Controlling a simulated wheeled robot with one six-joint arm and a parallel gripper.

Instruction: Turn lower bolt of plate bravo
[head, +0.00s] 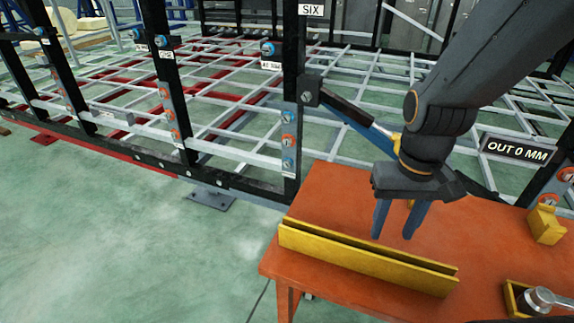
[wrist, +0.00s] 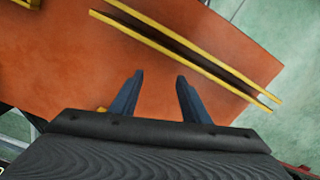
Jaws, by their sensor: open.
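My gripper (head: 395,228) is open and empty, pointing down over the orange table beside a long yellow rack (head: 365,262). In the wrist view its two blue fingers (wrist: 160,78) are apart with bare tabletop between them. The nearest black post carries a grey plate (head: 288,143) with a column of blue and orange bolts; its lower bolt (head: 287,163) is blue. The middle post has a similar plate (head: 169,114) with orange bolts, and another stands farther left. No plate reads "bravo", so I cannot tell which it is.
The orange table (head: 330,205) stands by the frame. A metal-headed tool (head: 541,297) sits in a yellow holder at its right, with a yellow block (head: 546,226) behind. Green floor (head: 130,235) is clear at left.

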